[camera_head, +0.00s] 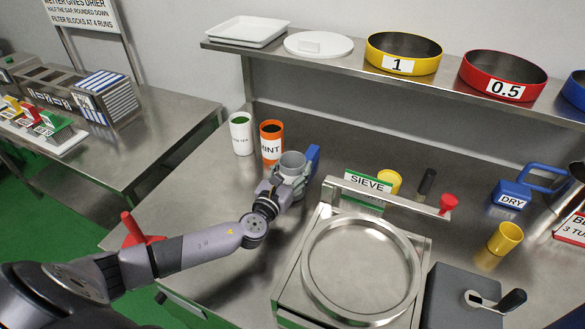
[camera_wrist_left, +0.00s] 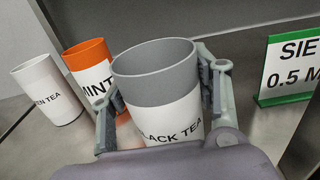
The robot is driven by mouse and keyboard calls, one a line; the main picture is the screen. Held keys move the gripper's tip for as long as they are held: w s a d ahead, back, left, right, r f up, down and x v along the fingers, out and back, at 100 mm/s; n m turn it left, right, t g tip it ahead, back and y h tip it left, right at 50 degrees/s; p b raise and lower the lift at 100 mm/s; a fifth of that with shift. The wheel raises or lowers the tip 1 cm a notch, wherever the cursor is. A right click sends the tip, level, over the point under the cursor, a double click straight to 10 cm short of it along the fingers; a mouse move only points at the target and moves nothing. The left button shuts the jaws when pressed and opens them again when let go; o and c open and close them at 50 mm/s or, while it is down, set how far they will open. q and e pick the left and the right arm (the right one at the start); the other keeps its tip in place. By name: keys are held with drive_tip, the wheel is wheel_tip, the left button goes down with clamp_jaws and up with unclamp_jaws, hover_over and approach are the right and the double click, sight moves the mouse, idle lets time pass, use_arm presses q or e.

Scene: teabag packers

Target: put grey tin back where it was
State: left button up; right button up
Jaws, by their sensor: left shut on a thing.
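The grey tin (camera_head: 292,161) has a white label, and in the left wrist view the grey tin (camera_wrist_left: 156,72) shows part of the words "BLACK TEA". It is upright and looks empty inside. My left gripper (camera_head: 290,180) is shut on it, with one finger on each side in the left wrist view (camera_wrist_left: 160,100). The tin is to the right of the orange MINT tin (camera_head: 271,142) and the white-and-green tin (camera_head: 241,134). Whether its base touches the table is hidden. My right gripper is not in view.
A shelf above holds coloured rings (camera_head: 404,53). Bare steel table (camera_head: 190,200) lies to the left.

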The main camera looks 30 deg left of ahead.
use_arm(q)
drive_tip(key=shift+f, duration=0.25)
drive_tip(key=o, duration=1.2)
drive_tip(key=shift+r, duration=0.1)
drive_tip(key=shift+c, duration=0.2)
drive_tip(key=shift+r, duration=0.2)
drive_tip(key=s, duration=0.3)
drive_tip(key=s+b, duration=0.1)
drive_tip(key=s, duration=0.6)
drive_tip(key=shift+s+d+f, duration=0.15)
drive_tip(key=shift+s+d, duration=0.1)
drive_tip(key=shift+d, duration=0.05)
drive_tip(key=shift+s+b, duration=0.3)
drive_tip(key=shift+s, duration=0.45)
